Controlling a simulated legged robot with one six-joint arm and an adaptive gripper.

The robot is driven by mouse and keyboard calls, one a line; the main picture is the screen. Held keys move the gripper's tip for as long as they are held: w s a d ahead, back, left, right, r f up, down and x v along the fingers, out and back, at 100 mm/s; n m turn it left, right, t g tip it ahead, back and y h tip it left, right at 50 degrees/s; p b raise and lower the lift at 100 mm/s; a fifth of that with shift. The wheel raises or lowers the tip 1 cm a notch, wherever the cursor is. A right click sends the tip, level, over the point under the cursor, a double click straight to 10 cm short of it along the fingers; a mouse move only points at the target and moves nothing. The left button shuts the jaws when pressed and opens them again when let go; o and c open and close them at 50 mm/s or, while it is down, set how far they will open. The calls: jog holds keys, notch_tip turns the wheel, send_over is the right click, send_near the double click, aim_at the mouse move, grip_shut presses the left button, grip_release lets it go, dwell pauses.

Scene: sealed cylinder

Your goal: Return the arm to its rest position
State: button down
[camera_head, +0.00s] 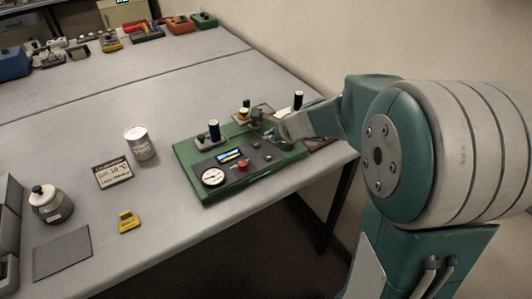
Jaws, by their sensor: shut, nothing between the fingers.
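My gripper (271,133) is at the end of my teal and grey arm, which reaches in from the right. It is shut and holds nothing I can see. It hangs over the right back part of a green panel box (236,192) on the table. The box carries a round gauge (213,177), a small lit screen (229,155), a red knob (243,165) and black-topped cylinders, one of them at the back left (214,131). My gripper and forearm hide part of the box's right back corner. I cannot tell whether the fingertips touch it.
A white can (139,143), a small display card (113,174), a yellow tag (129,222), a lidded jar (51,204) and a grey mat (62,252) are on the grey table (160,255). Several devices line its far end. A wall stands behind; the table's right edge lies under my arm.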

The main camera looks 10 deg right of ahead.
jog(key=shift+s+a+r, duration=0.15)
jog(key=shift+s+r, duration=0.1)
jog(key=shift+r, duration=0.05)
jog(key=s+r+n+g+h, duration=0.1)
jog(key=s+r+n+h, duration=0.1)
jog(key=s+n, duration=0.8)
jog(key=s+r+n+g+h, duration=0.1)
jog(key=s+r+n, duration=0.4)
jog(key=s+n, duration=0.6)
jog(key=s+h, duration=0.1)
jog(key=s, duration=0.4)
jog(key=shift+s+r+h, duration=0.15)
jog(key=shift+s+h, duration=0.15)
jog(key=shift+s, duration=0.1)
